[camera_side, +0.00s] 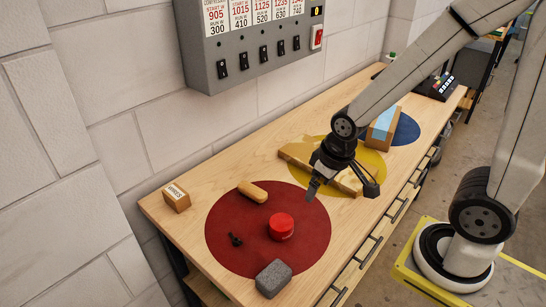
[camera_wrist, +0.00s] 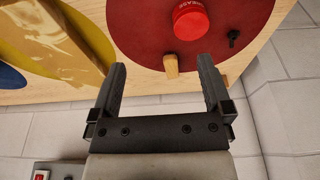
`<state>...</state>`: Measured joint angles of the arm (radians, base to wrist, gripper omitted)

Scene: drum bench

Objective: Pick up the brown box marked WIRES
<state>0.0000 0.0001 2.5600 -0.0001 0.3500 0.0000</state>
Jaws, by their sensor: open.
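The brown box marked WIRES (camera_side: 176,197) sits at the left end of the wooden bench, close to the wall, in the side view. A pale label with the word WIRES shows on it.
The red circle (camera_side: 226,243) bears a wooden peg-like piece (camera_side: 252,191), a red tin (camera_side: 281,226) and a small black part (camera_side: 235,240). A grey block (camera_side: 273,278) lies at its front edge. A switch panel (camera_side: 262,50) hangs above.

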